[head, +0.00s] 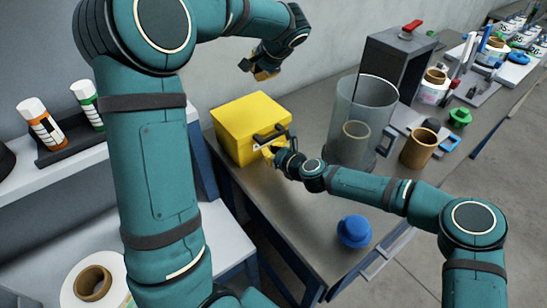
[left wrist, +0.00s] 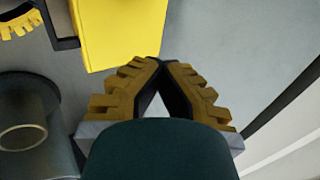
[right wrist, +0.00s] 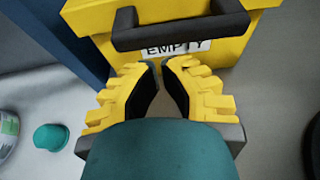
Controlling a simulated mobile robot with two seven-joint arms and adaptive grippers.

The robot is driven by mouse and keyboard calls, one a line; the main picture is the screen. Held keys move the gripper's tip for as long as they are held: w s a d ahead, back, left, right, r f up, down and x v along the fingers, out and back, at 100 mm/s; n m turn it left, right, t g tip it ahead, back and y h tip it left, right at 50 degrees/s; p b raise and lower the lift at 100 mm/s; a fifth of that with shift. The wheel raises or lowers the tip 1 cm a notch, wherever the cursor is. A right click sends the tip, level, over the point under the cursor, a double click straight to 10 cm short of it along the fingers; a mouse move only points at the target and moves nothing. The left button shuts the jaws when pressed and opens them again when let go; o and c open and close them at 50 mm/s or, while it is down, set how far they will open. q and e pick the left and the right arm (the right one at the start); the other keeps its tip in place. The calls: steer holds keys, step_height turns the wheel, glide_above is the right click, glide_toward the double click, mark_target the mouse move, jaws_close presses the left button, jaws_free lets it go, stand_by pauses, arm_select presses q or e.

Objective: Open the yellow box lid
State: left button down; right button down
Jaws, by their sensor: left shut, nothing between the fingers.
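The yellow box (head: 238,132) stands on the grey bench, and its lid (head: 250,110) is down. A dark handle (head: 270,132) is on its front, above an "EMPTY" label (right wrist: 178,46) in the right wrist view. My right gripper (head: 270,152) is at the front, its fingers slightly apart with nothing seen between them. In the right wrist view its fingertips (right wrist: 160,64) are just below the handle (right wrist: 180,28); contact is unclear. My left gripper (head: 262,74) is above and behind the box, shut and empty. The left wrist view shows the box's yellow edge (left wrist: 115,35) beside its fingers (left wrist: 160,65).
A clear jug (head: 358,115) with a brown roll inside stands right of the box. A brown roll (head: 420,148) and a dark machine with a red lever (head: 392,62) are farther right. A blue knob-like object (head: 354,231) lies near the front. Bench between is clear.

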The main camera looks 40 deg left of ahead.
steer(key=shift+r, duration=0.35)
steer(key=shift+r, duration=0.65)
arm_select(q)
steer(key=c, duration=0.9)
jaws_free()
steer(key=shift+c, duration=0.2)
